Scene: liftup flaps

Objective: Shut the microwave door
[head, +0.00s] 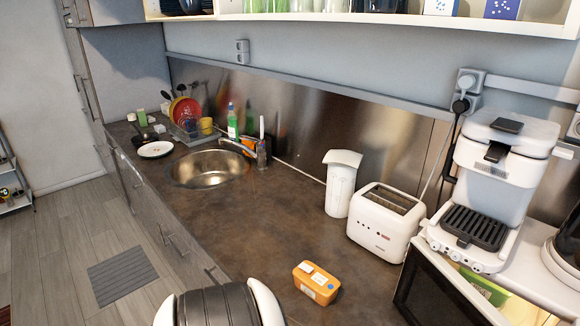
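The microwave (462,283) stands at the bottom right, under the white coffee machine, and is cut off by the picture's edge. Its door (428,297), a dark glass panel with a light frame, stands open and swung out toward the left over the counter. Behind the door's top edge, part of the inside shows with something green and yellow. The hinge and the door's lower part are out of view. Neither of my grippers is in view.
A white toaster (384,222) and a white jug (341,184) stand left of the microwave. An orange box (316,284) lies near the open door. The coffee machine (495,180) sits on top. The counter (245,235) is mostly clear toward the sink (208,168).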

